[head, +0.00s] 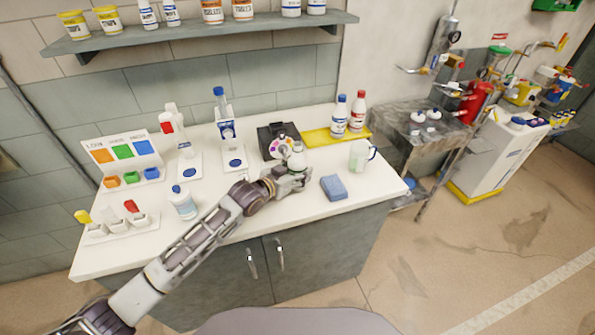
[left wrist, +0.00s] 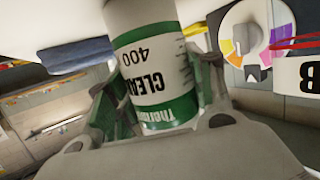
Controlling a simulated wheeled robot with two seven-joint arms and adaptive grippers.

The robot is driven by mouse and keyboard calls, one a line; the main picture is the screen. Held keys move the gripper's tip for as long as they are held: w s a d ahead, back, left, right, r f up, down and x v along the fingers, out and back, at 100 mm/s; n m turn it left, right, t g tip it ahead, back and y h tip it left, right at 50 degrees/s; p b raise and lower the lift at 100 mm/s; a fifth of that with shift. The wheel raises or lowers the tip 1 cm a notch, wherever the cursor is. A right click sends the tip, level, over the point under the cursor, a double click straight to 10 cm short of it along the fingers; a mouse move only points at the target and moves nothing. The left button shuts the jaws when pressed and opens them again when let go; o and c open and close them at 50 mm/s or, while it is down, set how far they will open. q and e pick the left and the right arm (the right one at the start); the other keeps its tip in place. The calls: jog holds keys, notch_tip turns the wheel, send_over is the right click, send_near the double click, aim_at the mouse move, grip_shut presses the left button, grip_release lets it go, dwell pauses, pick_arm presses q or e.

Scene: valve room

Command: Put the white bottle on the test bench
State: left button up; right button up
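My left gripper (head: 294,180) is over the right half of the white counter (head: 230,259). In the left wrist view its two fingers (left wrist: 155,100) with green pads close on both sides of a white bottle (left wrist: 150,55) with a green-banded label reading CLEAR 400. In the head view only the top of this white bottle (head: 297,160) shows above the fingers. Its base is hidden, so I cannot tell whether it touches the counter. My right gripper is not in view.
A blue sponge (head: 333,187) and a clear mug (head: 360,155) stand just right of the gripper. A dark box with a colour dial (head: 280,143) is behind it. A yellow tray (head: 320,138) holds two bottles. A metal side table (head: 420,125) stands right of the counter.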

pick_arm(q)
jog(key=o, duration=0.5)
jog(key=shift+c, duration=0.2)
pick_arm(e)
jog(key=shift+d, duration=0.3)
pick_arm(q)
jog(key=shift+r, duration=0.1)
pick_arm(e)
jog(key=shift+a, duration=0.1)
pick_arm(q)
jog(key=shift+s+a+r, duration=0.1)
jog(key=shift+s+a, duration=0.1)
jog(key=shift+s+a+r, duration=0.15)
jog(key=shift+s+a, duration=0.2)
jog(key=shift+s, duration=0.1)
jog(key=v, duration=1)
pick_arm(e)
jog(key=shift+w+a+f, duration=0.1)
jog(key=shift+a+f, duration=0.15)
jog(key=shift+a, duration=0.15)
pick_arm(q)
jog(key=shift+a+r, duration=0.1)
